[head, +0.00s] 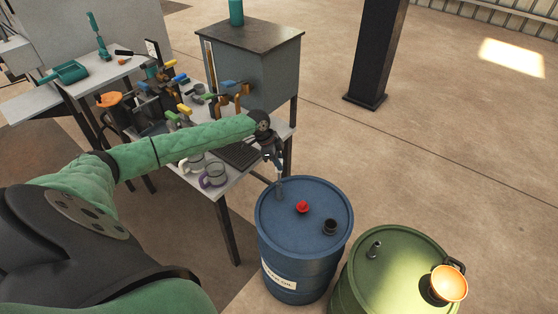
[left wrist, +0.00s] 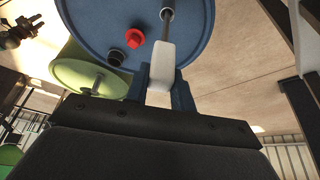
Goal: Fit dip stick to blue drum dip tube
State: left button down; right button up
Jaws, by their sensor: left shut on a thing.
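The blue drum (head: 285,215) stands upright beside the bench, with a red cap (head: 302,206) and a black fitting (head: 330,226) on its lid. My left gripper (head: 273,165) is over the far left part of that lid, pointing down. It is shut on the dip stick, a thin grey rod (left wrist: 168,14) that runs from the fingers (left wrist: 160,75) toward the lid in the left wrist view. A grey upright piece (head: 280,190) shows at the lid below the gripper; whether the rod is inside the dip tube there, I cannot tell. My right gripper is not in view.
A green drum (head: 365,275) stands right of the blue one, with a short tube (head: 374,249) and an orange funnel (head: 449,283) on top. A dark pillar (head: 377,50) stands farther back; floor to the right is clear.

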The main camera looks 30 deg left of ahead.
pick_arm(q)
jog(key=shift+f, duration=0.55)
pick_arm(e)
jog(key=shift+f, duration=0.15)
pick_arm(q)
jog(key=c, duration=1.1)
grip_release()
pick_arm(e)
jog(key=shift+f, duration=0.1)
pick_arm(q)
jog(key=shift+a+r, duration=0.1)
jog(key=shift+s+a+r+b, duration=0.1)
jog(key=shift+a+r+b, duration=0.1)
jog(key=shift+r+b, duration=0.35)
jog(key=b+v, duration=0.2)
jog(key=v, duration=0.4)
jog(key=shift+r, duration=0.2)
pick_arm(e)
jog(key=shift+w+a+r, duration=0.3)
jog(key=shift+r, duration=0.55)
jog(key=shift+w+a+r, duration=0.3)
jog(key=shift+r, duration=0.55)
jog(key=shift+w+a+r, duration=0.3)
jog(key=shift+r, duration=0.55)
